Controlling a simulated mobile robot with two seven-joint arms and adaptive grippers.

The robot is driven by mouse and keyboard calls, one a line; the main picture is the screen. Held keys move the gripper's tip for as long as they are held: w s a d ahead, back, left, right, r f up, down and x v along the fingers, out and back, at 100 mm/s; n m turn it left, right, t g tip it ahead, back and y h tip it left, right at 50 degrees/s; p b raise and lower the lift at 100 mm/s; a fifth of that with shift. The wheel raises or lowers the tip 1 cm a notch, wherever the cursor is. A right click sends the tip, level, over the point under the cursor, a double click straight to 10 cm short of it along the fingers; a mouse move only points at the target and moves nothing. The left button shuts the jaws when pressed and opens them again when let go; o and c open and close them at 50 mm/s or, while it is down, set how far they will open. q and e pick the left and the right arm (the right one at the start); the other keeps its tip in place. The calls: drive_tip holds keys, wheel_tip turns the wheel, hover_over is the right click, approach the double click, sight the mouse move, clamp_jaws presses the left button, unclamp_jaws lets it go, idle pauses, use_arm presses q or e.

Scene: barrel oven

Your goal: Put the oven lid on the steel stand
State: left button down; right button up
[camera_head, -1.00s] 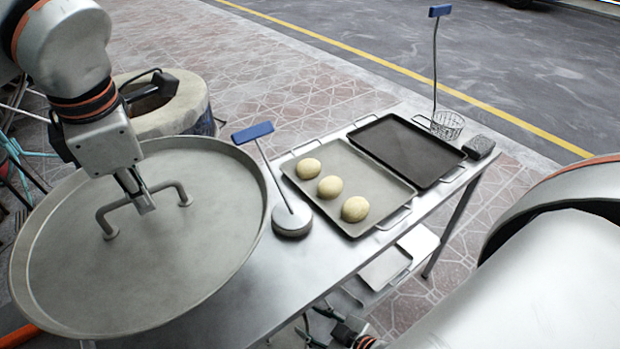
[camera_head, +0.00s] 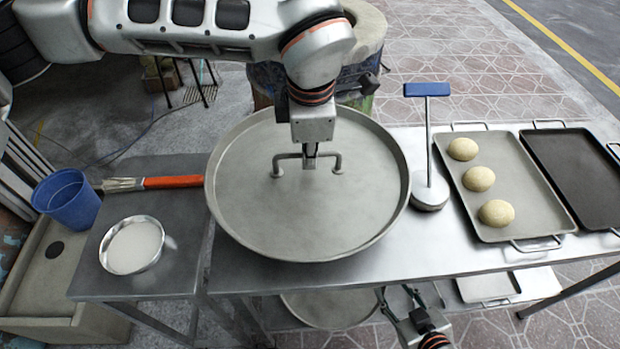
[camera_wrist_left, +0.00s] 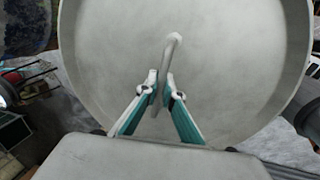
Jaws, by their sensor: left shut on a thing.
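The oven lid (camera_head: 310,215) is a wide, shallow round metal pan shape with a raised bar handle (camera_head: 337,163). It lies level over the left part of the steel table (camera_head: 400,245); I cannot tell whether it touches the top. My left gripper (camera_head: 310,160) is shut on the handle from above. The left wrist view shows the fingers (camera_wrist_left: 160,85) on both sides of the handle bar, with the lid (camera_wrist_left: 225,65) beneath. My right gripper (camera_head: 411,295) is open and empty, low before the table's front edge. No separate steel stand is clearly recognizable.
A blue-handled press (camera_head: 430,180) stands close to the lid's right rim. A tray (camera_head: 520,215) with three dough balls and a dark tray (camera_head: 580,180) are further right. The barrel oven (camera_head: 365,60) is behind. A side table (camera_head: 170,270) holds a bowl (camera_head: 132,245) and orange-handled brush (camera_head: 172,182).

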sight(309, 174)
use_arm(q)
wheel_tip(309, 174, down, 8)
drive_tip(key=shift+r+b, duration=0.15)
drive_tip(key=shift+b, duration=0.15)
idle(0.3)
drive_tip(key=c, duration=2.2)
unclamp_jaws()
drive_tip(key=r, duration=0.4)
drive_tip(key=s+r, duration=0.1)
drive_tip(key=r, duration=0.3)
drive_tip(key=s+r+p, duration=0.1)
drive_tip(key=r, duration=0.3)
drive_tip(key=shift+s+d, duration=0.1)
drive_tip(key=shift+s, duration=0.05)
drive_tip(key=shift+f, duration=0.1)
